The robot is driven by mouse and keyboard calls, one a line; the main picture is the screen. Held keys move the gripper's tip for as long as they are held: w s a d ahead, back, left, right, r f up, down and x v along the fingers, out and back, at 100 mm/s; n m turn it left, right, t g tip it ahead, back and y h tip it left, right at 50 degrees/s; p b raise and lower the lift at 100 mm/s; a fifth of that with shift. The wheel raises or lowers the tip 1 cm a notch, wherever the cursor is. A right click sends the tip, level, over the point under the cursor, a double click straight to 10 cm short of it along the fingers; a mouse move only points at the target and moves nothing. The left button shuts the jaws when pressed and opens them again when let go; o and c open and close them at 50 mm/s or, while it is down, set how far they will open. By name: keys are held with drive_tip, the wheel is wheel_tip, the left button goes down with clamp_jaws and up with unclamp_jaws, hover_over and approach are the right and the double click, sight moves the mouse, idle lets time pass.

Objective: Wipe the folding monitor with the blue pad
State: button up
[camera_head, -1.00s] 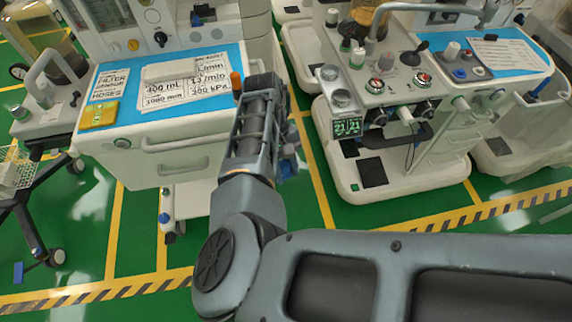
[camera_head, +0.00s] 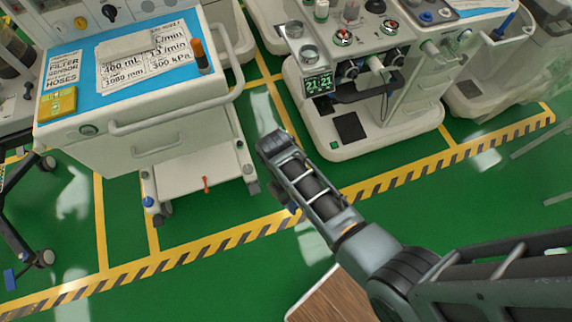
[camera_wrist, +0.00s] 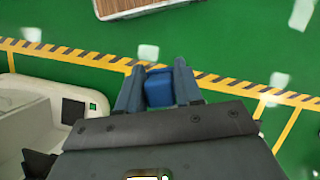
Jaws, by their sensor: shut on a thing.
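A small monitor with green digits (camera_head: 319,85) is on the left front of the right-hand white cart, facing me. I cannot tell whether it is the folding one. In the wrist view my gripper (camera_wrist: 157,82) is shut on a blue pad (camera_wrist: 158,90), which sits between the two fingers above the green floor. In the head view my arm reaches over the floor in front of the carts. The fingers are mostly hidden behind my wrist there. The pad is apart from the monitor.
The left cart (camera_head: 170,125) has a blue top with printed cards, a yellow box (camera_head: 58,103) and an orange-capped item (camera_head: 198,55). The right cart's base (camera_head: 380,135) juts out. A wooden board (camera_head: 335,300) is at the bottom. Open green floor lies between.

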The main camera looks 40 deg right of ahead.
drive_tip(key=shift+s+d+f, duration=0.15)
drive_tip(key=shift+s+d, duration=0.05)
drive_tip(key=shift+d, duration=0.35)
drive_tip(key=shift+d, duration=0.2)
drive_tip(key=shift+s+d+f, duration=0.1)
drive_tip(key=shift+d, duration=0.15)
drive_tip(key=shift+d, duration=0.35)
idle(0.3)
drive_tip(key=shift+d, duration=0.3)
drive_tip(key=shift+w+d, duration=0.15)
drive_tip(key=shift+w, duration=0.05)
drive_tip(key=shift+w+d+r, duration=0.25)
drive_tip(key=shift+d+r, duration=0.05)
idle(0.8)
drive_tip(key=shift+w+d+r, duration=0.1)
drive_tip(key=shift+w+d, duration=0.1)
drive_tip(key=shift+d, duration=0.05)
